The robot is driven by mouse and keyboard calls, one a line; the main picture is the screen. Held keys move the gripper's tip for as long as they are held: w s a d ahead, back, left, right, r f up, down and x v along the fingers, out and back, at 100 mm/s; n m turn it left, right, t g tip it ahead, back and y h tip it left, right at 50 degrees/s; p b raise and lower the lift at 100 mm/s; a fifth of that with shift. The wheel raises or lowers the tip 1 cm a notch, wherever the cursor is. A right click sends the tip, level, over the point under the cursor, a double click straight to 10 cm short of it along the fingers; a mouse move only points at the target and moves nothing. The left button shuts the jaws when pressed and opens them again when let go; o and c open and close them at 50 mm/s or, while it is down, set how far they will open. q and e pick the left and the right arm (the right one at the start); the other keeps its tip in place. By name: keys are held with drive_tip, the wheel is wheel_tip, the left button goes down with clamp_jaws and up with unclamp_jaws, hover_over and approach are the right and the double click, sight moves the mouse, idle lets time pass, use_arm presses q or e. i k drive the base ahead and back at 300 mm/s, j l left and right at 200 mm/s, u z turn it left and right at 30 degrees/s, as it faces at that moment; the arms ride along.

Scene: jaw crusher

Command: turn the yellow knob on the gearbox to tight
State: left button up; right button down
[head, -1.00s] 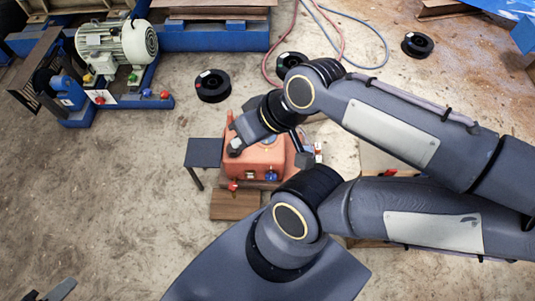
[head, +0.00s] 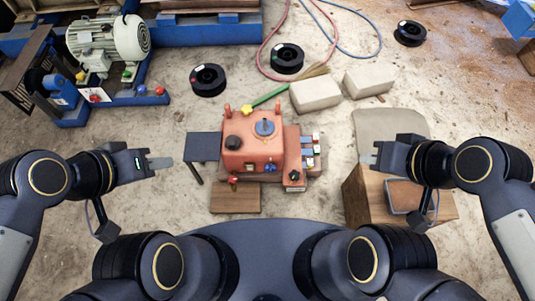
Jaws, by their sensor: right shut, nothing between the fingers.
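The gearbox (head: 236,157) is an orange-red box in the middle of the head view. A small yellow star-shaped knob (head: 247,109) shows at its far edge. A black round knob (head: 233,142) and a blue-grey part (head: 264,128) are on its top. My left gripper (head: 163,162) is left of the gearbox, apart from it, with its fingers too small to judge. My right gripper (head: 369,156) is right of the gearbox, shut and empty. Neither gripper touches the yellow knob. The knob's setting cannot be read.
A green-handled brush (head: 270,97) lies just behind the gearbox. Two pale blocks (head: 316,93) lie behind to the right. A dark plate (head: 202,147) stands at the gearbox's left, and a wooden box (head: 358,196) at right. Black spools (head: 208,80) and hoses lie farther back.

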sight(246, 109)
drive_tip(key=i+l, duration=0.2)
drive_tip(key=i+l+u, duration=0.1)
drive_tip(key=l+u, duration=0.15)
drive_tip(key=u, duration=0.15)
drive_tip(key=i+l+u, duration=0.1)
drive_tip(key=l+u, duration=0.25)
drive_tip(key=j+u, duration=0.1)
drive_tip(key=u, duration=0.75)
